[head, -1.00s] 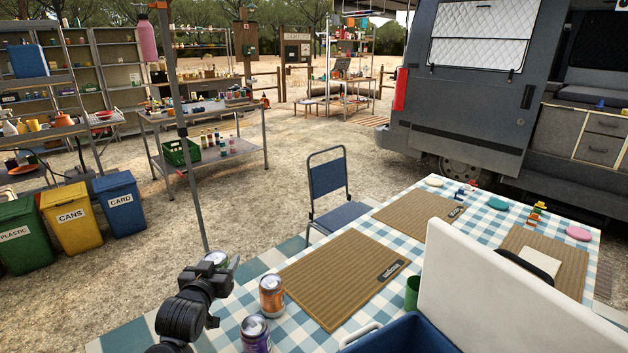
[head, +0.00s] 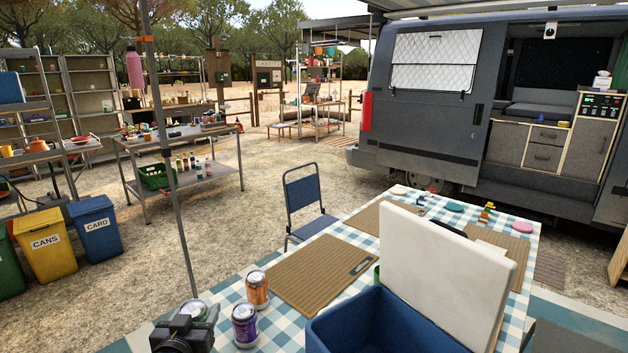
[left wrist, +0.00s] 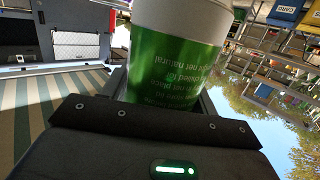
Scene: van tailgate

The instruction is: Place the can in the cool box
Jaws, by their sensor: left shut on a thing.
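The green can (left wrist: 175,65) fills the middle of the left wrist view, between the fingers of my left gripper (left wrist: 165,100). In the head view the can's silver top (head: 193,309) shows at the lower left, just beyond my dark left gripper (head: 190,325), which is shut on it. Most of the can is hidden there. The blue cool box (head: 375,325) stands open at the bottom centre, to the right of the gripper, with its white lid (head: 447,260) raised. The inside floor of the box is out of sight. My right gripper is not in view.
An orange can (head: 257,290) and a purple can (head: 245,327) stand on the checked table between the left gripper and the cool box. A brown placemat (head: 315,275) lies behind them. A grey pole (head: 168,150) rises at the left. A blue chair (head: 305,210) stands behind the table.

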